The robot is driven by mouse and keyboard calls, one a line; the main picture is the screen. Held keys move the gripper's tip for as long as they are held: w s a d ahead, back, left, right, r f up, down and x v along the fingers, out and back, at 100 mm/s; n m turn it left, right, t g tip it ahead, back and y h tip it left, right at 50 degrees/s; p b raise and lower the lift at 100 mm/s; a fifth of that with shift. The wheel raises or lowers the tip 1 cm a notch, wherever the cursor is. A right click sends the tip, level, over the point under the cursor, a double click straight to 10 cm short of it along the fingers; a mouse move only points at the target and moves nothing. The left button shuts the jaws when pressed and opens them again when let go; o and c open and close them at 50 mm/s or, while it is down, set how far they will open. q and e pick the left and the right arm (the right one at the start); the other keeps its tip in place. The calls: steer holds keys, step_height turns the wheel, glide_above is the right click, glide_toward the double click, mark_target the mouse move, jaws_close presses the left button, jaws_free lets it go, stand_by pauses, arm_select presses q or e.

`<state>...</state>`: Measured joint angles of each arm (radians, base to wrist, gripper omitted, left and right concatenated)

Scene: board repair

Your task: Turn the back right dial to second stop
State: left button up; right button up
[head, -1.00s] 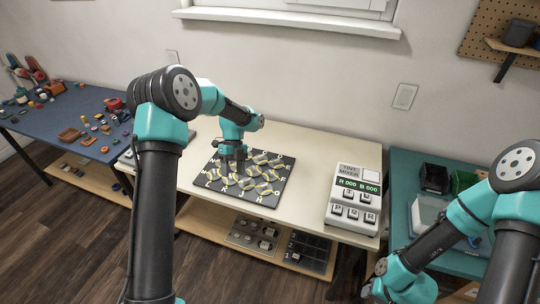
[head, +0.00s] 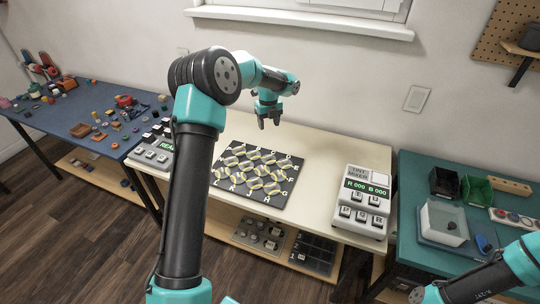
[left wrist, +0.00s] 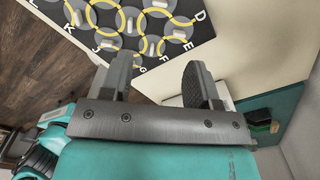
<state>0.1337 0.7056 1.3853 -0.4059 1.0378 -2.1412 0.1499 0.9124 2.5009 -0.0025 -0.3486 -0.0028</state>
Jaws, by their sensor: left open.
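The black board (head: 286,198) with yellow-arced round discs and letters along its edges lies on the cream table; it also shows in the left wrist view (left wrist: 203,40). A grey panel with several knob-like parts (head: 258,235) sits on the lower shelf, too small to read any stops. I cannot tell which of these holds the back right dial. My left gripper (head: 270,121) is open and empty, above and behind the board, apart from it; its two fingers show in the left wrist view (left wrist: 158,82).
A tint mixer box (head: 362,203) with keys stands on the table's right. Another keyed device (head: 153,151) is at the left. A dark compartment tray (head: 313,252) is on the lower shelf. The table between board and mixer is clear.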

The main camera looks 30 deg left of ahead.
mark_target(269, 158)
arm_select(q)
step_height(269, 158, down, 17)
stand_by(0.6)
steer(key=shift+c, duration=0.2)
steer(key=c, duration=0.9)
